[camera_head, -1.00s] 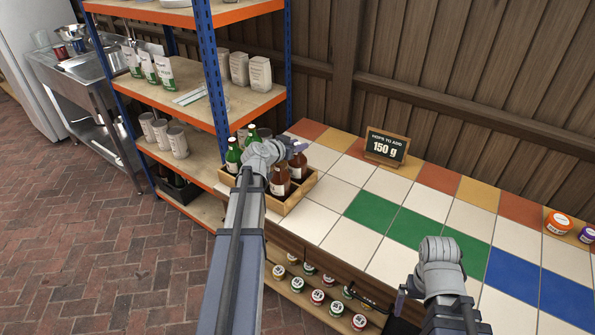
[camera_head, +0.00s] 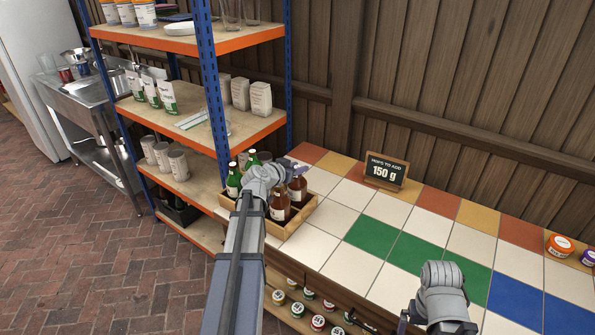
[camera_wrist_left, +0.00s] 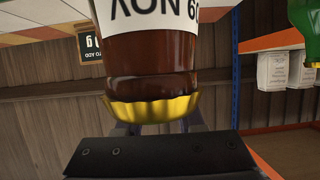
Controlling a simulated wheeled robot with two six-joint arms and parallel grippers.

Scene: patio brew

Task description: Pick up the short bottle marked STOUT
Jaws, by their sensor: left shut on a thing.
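A wooden crate (camera_head: 290,228) on the tiled counter holds green bottles (camera_head: 233,182) and brown bottles (camera_head: 280,206). My left gripper (camera_head: 297,166) is over the crate and shut on a brown bottle (camera_wrist_left: 150,62) with a yellow cap, which fills the middle of the left wrist view.
A blue and orange shelf (camera_head: 205,95) stands just left of the crate. Orange and purple tubs (camera_head: 560,245) are at far right. The tiles (camera_head: 345,225) right of the crate are clear.

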